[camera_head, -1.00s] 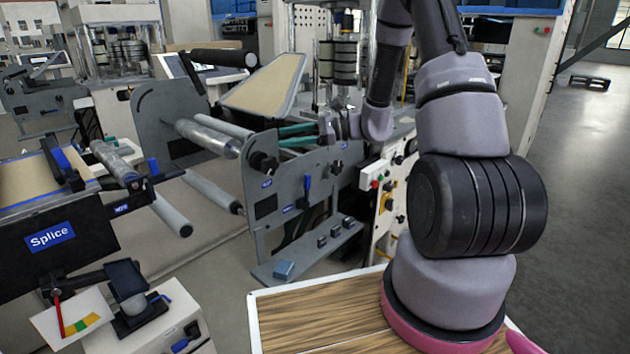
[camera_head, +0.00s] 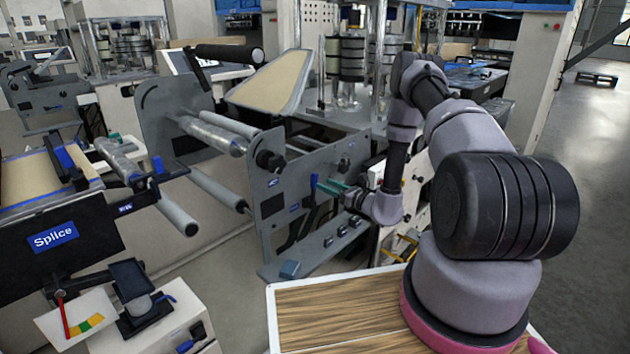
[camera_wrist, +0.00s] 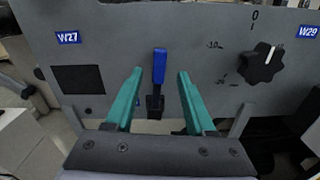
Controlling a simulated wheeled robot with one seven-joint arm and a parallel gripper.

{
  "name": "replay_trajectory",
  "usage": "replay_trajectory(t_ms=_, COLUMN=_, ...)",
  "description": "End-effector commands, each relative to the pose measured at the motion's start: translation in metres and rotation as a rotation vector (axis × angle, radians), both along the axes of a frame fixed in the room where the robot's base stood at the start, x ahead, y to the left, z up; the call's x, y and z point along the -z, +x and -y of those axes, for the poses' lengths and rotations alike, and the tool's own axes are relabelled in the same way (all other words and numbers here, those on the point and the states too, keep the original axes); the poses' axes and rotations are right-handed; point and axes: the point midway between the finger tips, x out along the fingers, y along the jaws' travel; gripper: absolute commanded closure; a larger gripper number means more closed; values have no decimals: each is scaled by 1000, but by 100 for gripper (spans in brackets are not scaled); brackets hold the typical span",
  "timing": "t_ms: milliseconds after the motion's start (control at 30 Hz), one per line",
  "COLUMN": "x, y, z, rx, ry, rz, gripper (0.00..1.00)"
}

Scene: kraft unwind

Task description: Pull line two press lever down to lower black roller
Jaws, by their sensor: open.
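The blue-handled lever (camera_head: 313,186) stands upright on the outer face of the grey side plate (camera_head: 285,228). In the wrist view the lever (camera_wrist: 159,66) has a black base and sits in the gap between my green fingers. My gripper (camera_head: 328,186) is open in front of the plate, its fingers pointing at the lever. In the wrist view the gripper (camera_wrist: 160,74) has one finger each side of the lever, with clear space to both; whether the tips reach its depth I cannot tell. A black roller (camera_head: 230,53) sits raised on an arm at the upper left.
Metal rollers (camera_head: 212,134) lie behind the plate. A Splice table (camera_head: 60,240) stands left. A wood-topped surface (camera_head: 335,318) is in front of me.

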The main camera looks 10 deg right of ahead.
Motion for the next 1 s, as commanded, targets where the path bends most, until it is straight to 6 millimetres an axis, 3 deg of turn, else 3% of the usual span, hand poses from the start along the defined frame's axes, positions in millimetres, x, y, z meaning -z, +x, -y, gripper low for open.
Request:
replay_trajectory(t_ms=300, x=0, y=43, z=-32, rx=-2, ry=0, rz=2, gripper=45)
replay_trajectory(t_ms=733, x=-1, y=53, z=-39, rx=-1, ry=1, rz=-1, gripper=45)
replay_trajectory(t_ms=767, x=-1, y=53, z=-39, rx=-1, ry=1, rz=-1, gripper=49)
replay_trajectory(t_ms=900, x=-1, y=53, z=-39, rx=-1, ry=1, rz=-1, gripper=100)
replay_trajectory(t_ms=1000, x=-1, y=53, z=-39, rx=-1, ry=1, rz=-1, gripper=100)
